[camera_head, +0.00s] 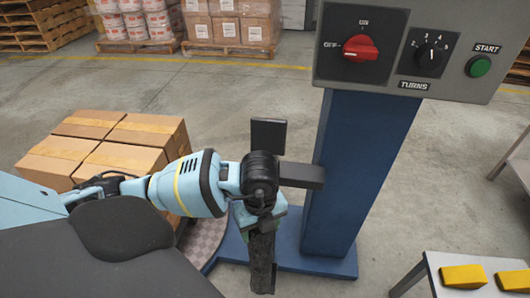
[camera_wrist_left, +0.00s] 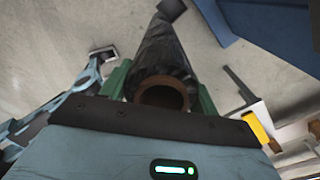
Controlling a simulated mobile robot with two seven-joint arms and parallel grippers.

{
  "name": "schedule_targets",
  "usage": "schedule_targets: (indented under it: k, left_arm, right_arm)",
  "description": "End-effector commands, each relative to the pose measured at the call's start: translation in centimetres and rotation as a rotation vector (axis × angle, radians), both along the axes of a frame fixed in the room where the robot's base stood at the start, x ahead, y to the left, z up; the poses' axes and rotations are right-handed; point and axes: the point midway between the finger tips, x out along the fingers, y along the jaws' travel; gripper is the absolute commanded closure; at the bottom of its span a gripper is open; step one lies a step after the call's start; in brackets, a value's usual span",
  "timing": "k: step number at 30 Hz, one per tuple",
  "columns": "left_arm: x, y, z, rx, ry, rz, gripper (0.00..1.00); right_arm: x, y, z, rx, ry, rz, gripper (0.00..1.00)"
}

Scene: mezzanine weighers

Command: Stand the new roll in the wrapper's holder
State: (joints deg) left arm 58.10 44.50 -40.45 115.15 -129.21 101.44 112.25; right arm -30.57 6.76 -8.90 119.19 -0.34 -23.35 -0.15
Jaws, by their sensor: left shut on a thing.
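My left gripper (camera_head: 263,215) is shut on the black film roll (camera_head: 262,262), which hangs below it, roughly upright, beside the wrapper's blue column (camera_head: 345,170). In the left wrist view the green fingers (camera_wrist_left: 161,90) grip both sides of the roll (camera_wrist_left: 163,50), near the end where its brown cardboard core shows. A dark block (camera_head: 304,176) and a dark plate (camera_head: 268,135) show beside and behind the gripper; I cannot tell whether they belong to the holder. The roll's lower end is near the blue base, and I cannot tell whether it touches anything. My right gripper is not in view.
Cartons (camera_head: 110,150) are stacked at the left, by the patterned turntable (camera_head: 207,235). The control box (camera_head: 400,45) overhangs at the upper right. A table (camera_head: 450,260) with yellow blocks (camera_head: 463,278) stands at the lower right. Loaded pallets stand far back; the floor between is clear.

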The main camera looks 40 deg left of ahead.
Motion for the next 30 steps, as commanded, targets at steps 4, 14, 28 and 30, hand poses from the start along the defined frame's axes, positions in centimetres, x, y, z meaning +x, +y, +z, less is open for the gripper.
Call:
schedule_targets:
  k: [4,14,28,30]
  left_arm:
    - [2.4,1.3,0.2,-0.002,-0.006,0.003,0.96]
    - [5.1,3.0,0.2,-0.001,-0.005,0.002,0.96]
    - [5.5,3.3,-3.3,-0.003,-0.001,0.0,0.96]
    - [5.5,3.3,-4.3,-0.003,-0.001,0.0,0.96]
  right_arm:
    - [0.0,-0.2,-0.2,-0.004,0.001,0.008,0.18]
    - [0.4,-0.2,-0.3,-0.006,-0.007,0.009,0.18]
    - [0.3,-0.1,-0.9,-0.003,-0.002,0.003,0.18]
    - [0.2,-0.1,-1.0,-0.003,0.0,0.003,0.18]
